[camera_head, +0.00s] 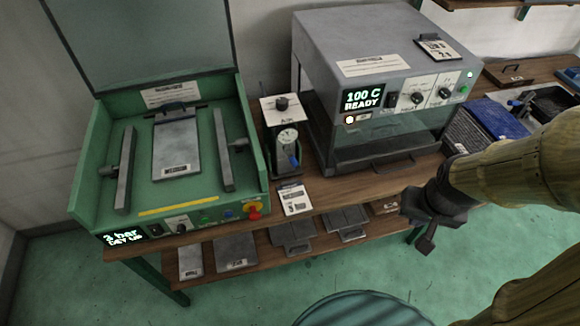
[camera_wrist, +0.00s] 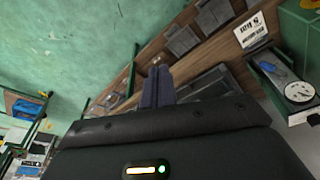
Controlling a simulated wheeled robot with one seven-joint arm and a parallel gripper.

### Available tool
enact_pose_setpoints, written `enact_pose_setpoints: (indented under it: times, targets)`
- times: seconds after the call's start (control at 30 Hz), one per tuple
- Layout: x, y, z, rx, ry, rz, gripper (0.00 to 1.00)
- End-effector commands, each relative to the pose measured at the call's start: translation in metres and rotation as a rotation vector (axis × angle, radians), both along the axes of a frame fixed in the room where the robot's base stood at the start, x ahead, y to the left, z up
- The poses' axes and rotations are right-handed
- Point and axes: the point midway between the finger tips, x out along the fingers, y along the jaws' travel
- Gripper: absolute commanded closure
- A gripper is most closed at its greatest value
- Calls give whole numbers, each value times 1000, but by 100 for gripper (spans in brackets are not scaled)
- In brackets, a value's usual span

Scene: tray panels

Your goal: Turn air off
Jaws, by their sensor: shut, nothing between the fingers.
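The air unit (camera_head: 284,136) stands on the bench between the green press and the grey oven. It has a dark knob (camera_head: 281,103) on top, a round white gauge (camera_head: 287,137) and a blue lever (camera_head: 294,160) below the gauge. In the wrist view the gauge (camera_wrist: 298,92) and the blue lever (camera_wrist: 275,70) show at the right edge. My gripper (camera_head: 424,244) is shut and empty, in front of the bench to the right, well apart from the air unit. Its fingertips (camera_wrist: 158,72) are together in the wrist view.
The green press (camera_head: 85,190) has an open lid and a display reading "bar". The grey oven (camera_head: 375,50) shows "100 C READY". A printed card (camera_head: 294,199) lies before the air unit. Flat plates (camera_head: 292,235) lie on the lower shelf. A round teal top (camera_head: 360,308) is in front.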

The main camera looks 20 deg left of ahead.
Motion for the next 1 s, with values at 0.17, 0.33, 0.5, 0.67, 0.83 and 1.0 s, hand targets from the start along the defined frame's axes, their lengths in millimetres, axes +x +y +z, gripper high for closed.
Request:
enact_pose_setpoints:
  times: [0.17, 0.33, 0.5, 0.67, 0.83, 1.0]
  targets:
    - [3, 1, -4, -5, -10, 23, 100]
    - [28, 12, -32, -56, -91, 227, 100]
    - [75, 42, -78, -170, -269, 634, 100]
    - [113, 87, -118, -308, -481, 1045, 100]
    - [137, 145, -155, -477, -738, 1431, 100]
    - [143, 205, -186, -682, -1033, 1731, 100]
